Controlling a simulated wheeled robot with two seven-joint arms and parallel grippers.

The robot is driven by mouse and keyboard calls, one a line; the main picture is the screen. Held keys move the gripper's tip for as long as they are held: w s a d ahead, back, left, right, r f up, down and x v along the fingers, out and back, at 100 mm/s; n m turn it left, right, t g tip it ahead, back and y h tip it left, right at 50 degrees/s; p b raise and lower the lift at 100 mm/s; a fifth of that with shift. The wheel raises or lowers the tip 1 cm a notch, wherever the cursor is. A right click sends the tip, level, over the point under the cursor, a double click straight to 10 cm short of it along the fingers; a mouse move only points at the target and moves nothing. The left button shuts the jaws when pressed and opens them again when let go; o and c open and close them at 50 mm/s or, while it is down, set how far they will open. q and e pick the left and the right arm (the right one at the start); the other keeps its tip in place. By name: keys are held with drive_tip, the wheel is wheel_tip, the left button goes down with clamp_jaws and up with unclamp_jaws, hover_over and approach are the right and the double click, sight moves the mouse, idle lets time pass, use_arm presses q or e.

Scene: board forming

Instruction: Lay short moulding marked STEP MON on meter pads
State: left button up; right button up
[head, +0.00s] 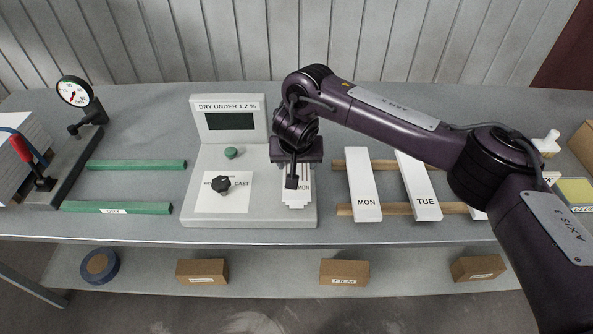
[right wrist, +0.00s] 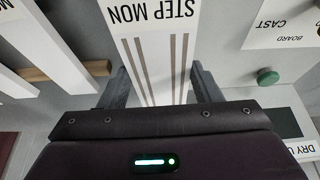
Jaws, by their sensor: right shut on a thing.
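The short moulding marked STEP MON (right wrist: 165,35) is white with grey lengthwise stripes. Its lower end with "MON" also shows in the head view (head: 300,199). My right gripper (head: 292,180) is shut on it; the fingers lie along its two sides in the right wrist view (right wrist: 163,92). The moulding is over the right part of the pale meter (head: 205,160), which has a dark screen and the label "DRY UNDER 1.2 %". The meter pads are hidden beneath the moulding and gripper, and I cannot tell whether the moulding touches them. My left gripper is out of view.
A black knob (head: 221,185) stands on a BOARD CAST card on the meter's left. White boards marked MON (head: 363,185) and TUE (head: 418,185) lie on wooden rails just right. Green rails (head: 118,208) lie left, with a dial gauge (head: 74,91) behind. Small boxes sit on the lower shelf.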

drive_tip(key=shift+f, duration=0.15)
drive_tip(key=o, duration=1.8)
drive_tip(key=shift+f, duration=0.1)
drive_tip(key=shift+s+r, duration=0.1)
drive_tip(key=shift+r, duration=0.15)
drive_tip(key=p+v, duration=0.1)
drive_tip(key=v, duration=0.5)
drive_tip(key=shift+s+r+p, duration=0.1)
drive_tip(key=shift+r+p, duration=0.25)
drive_tip(key=shift+p, duration=0.05)
drive_tip(key=shift+s+r, duration=0.25)
